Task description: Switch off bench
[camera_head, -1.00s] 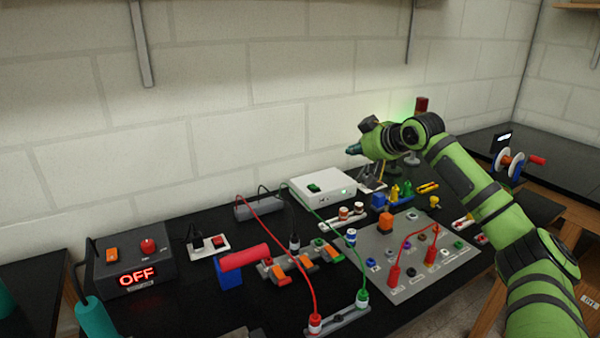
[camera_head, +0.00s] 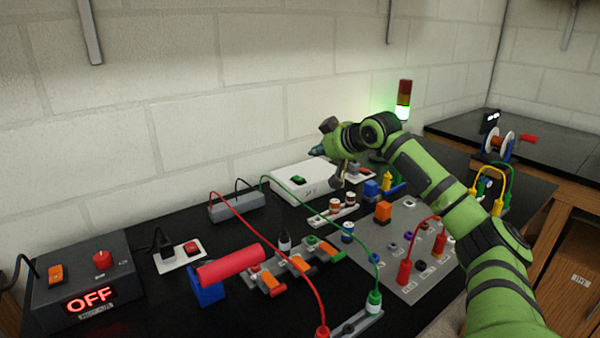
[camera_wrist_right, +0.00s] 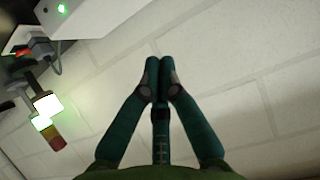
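My right gripper (camera_head: 318,151) is raised in front of the wall, above the white box (camera_head: 290,190) with the green rocker switch (camera_head: 298,180). In the right wrist view its teal fingers (camera_wrist_right: 159,64) are together with nothing between them. A signal tower (camera_head: 404,100) glows green behind my right arm; it also shows in the wrist view (camera_wrist_right: 47,112). A dark power unit (camera_head: 92,260) at the left has an orange rocker (camera_head: 55,274), a red knob (camera_head: 102,259) and a lit "OFF" display (camera_head: 90,299). A white plate (camera_head: 168,264) carries a red switch (camera_head: 192,247). My left gripper is out of view.
A grey power strip (camera_head: 238,207) lies left of the white box. A red-handled blue tool (camera_head: 207,289), lever connectors (camera_head: 270,280), red and green leads and a grey component board (camera_head: 415,280) fill the front. A spool (camera_head: 499,145) stands on the far right bench.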

